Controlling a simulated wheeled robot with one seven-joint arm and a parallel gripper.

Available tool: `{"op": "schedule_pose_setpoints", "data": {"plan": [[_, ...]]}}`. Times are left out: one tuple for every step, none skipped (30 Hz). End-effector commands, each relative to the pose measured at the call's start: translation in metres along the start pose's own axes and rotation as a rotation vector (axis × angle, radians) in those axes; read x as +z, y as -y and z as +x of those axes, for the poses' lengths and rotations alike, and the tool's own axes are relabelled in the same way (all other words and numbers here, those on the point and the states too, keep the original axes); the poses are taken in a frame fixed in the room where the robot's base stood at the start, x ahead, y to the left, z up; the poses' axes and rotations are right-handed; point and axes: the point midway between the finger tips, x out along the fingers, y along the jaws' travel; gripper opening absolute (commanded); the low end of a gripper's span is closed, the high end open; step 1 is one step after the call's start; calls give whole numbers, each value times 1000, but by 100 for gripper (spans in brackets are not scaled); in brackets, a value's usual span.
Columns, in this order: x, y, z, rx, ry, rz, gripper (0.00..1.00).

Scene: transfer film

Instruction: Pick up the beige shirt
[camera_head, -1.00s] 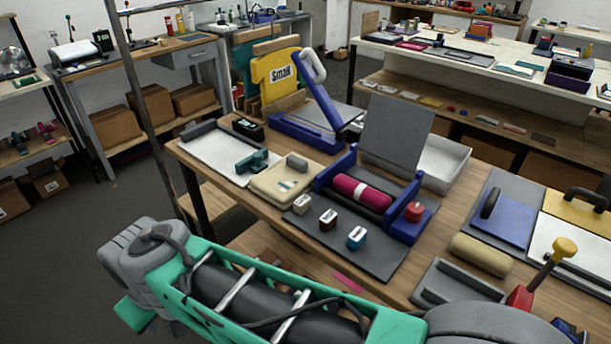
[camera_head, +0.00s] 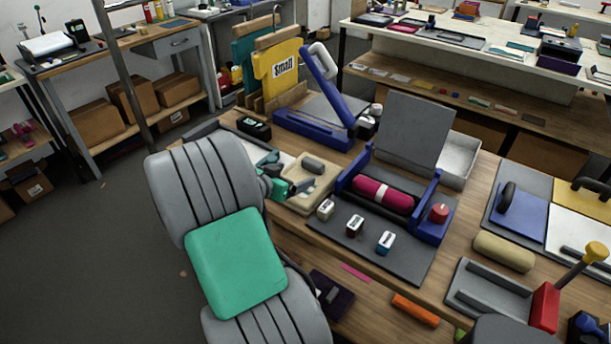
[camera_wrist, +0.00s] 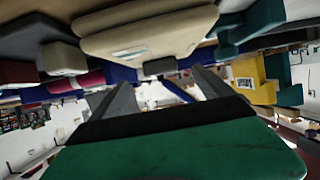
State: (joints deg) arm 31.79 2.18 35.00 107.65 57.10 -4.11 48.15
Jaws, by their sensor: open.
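The beige shirt (camera_head: 327,178) lies folded flat near the front left of the wooden table, with a small grey block (camera_head: 313,165) and a pale label on it. The wrist view looks upside down and shows the shirt (camera_wrist: 150,28) at the top, beyond the fingertips. My gripper (camera_head: 290,187) is at the shirt's left side in the head view, and part of the shirt's left edge is hidden there. In the wrist view my gripper (camera_wrist: 162,82) has its two grey fingers apart with nothing between them. I cannot tell whether a finger touches the shirt.
A blue-framed press (camera_head: 345,182) with a magenta roller (camera_head: 384,195) stands right of the shirt. Several small labelled blocks (camera_head: 355,224) sit in front of it. Yellow and teal shirt-shaped boards (camera_head: 276,70) stand at the back.

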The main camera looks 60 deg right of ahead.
Motion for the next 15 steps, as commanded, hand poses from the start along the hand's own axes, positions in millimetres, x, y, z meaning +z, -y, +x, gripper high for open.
{"op": "schedule_pose_setpoints", "data": {"plan": [[-4,-5,9,13,-18,9,94],[-6,-5,13,14,-24,11,94],[-6,-6,18,15,-24,12,94],[-6,-6,23,14,-24,12,94],[-7,-5,26,13,-24,12,94],[-7,-5,32,13,-22,11,94],[-8,-5,36,13,-21,10,94],[-9,-4,40,12,-22,11,94],[-10,-4,46,14,-21,10,94],[-11,-4,52,14,-21,10,94],[-12,-3,57,12,-21,11,94],[-12,-3,64,13,-21,11,94],[-11,-3,69,12,-20,10,94],[-11,-2,73,11,-21,11,94],[-10,-2,77,10,-21,11,94]]}}
